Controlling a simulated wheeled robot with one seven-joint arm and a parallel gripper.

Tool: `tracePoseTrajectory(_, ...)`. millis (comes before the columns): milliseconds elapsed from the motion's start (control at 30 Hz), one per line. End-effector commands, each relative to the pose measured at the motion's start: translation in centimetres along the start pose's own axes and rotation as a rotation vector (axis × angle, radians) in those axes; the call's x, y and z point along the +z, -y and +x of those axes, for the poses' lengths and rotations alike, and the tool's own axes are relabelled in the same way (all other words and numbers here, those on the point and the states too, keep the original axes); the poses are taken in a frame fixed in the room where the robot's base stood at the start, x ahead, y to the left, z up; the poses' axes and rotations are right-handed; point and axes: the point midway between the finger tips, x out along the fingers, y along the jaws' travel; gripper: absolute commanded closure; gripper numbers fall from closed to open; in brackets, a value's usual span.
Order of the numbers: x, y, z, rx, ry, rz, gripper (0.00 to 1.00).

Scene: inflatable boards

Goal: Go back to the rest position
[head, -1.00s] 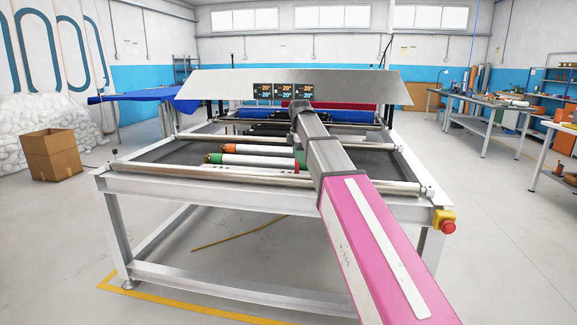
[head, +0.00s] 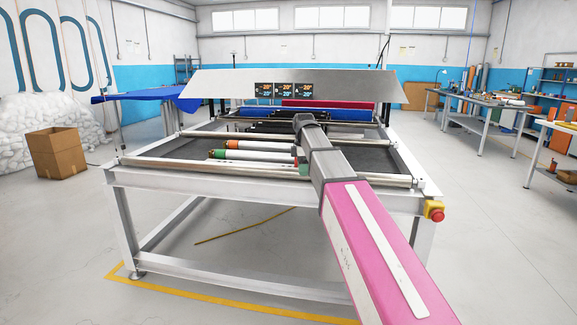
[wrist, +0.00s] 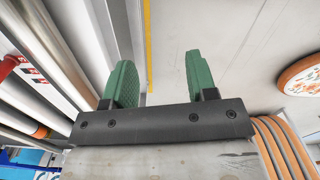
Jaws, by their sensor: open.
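My gripper (wrist: 159,65) shows in the wrist view with its two green fingers apart and nothing between them.
The machine bed holds rollers with orange and green ends (head: 260,151). A red emergency button (head: 437,216) sits on its front right corner. A cardboard box (head: 56,153) stands at left, workbenches (head: 485,101) at right. The floor between the machine and the benches is clear.

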Motion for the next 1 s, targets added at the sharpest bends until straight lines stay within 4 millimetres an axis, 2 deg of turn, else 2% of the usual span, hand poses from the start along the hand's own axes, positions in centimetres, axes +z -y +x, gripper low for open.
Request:
tracePoseTrajectory(267, 2.2, 2.4, 6.3, -0.002, 0.0, 0.206, 0.48)
tracePoseTrajectory(367, 3.3, 3.9, 9.6, -0.003, 0.001, 0.322, 0.48)
tracePoseTrajectory(500, 5.2, 6.7, 15.0, -0.003, 0.001, 0.525, 0.48)
tracePoseTrajectory(700, 7.8, 11.3, 21.8, -0.002, 0.001, 0.821, 0.48)
tracePoseTrajectory(1000, 11.0, 19.2, 30.2, 0.0, 0.0, 1.26, 0.48)
